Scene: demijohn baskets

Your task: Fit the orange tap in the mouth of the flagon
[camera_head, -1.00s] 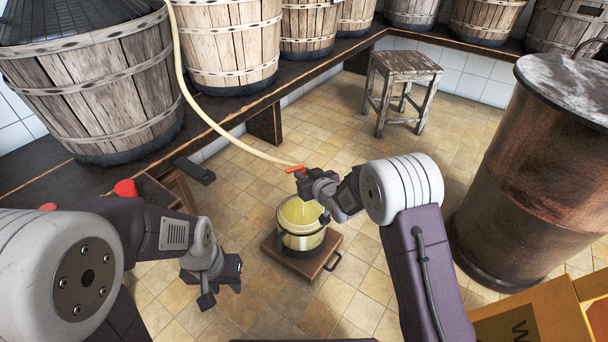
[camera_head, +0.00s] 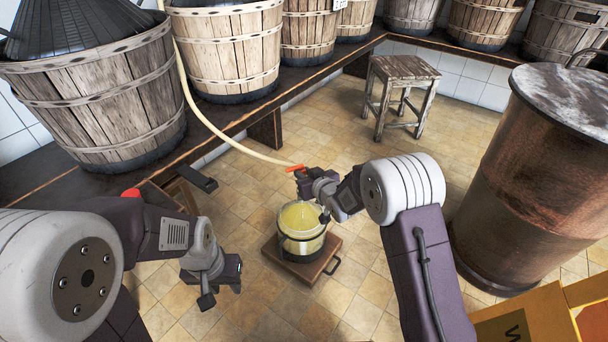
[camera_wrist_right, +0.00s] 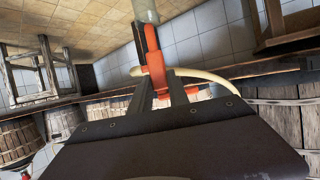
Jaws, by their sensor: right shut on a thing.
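The orange tap (camera_head: 294,168) is at the end of a cream hose, held in my right gripper (camera_head: 303,174). In the right wrist view the tap (camera_wrist_right: 155,62) sits between the two fingers, with a pale tube end beyond it.
The cream hose (camera_head: 224,133) runs up to the bench (camera_head: 225,125) with slatted wooden tubs. A small stool (camera_head: 400,72) stands behind. A rusty drum (camera_head: 535,180) and a cardboard box (camera_head: 530,318) are at right. Tiled floor around the board (camera_head: 322,262) is mostly clear.

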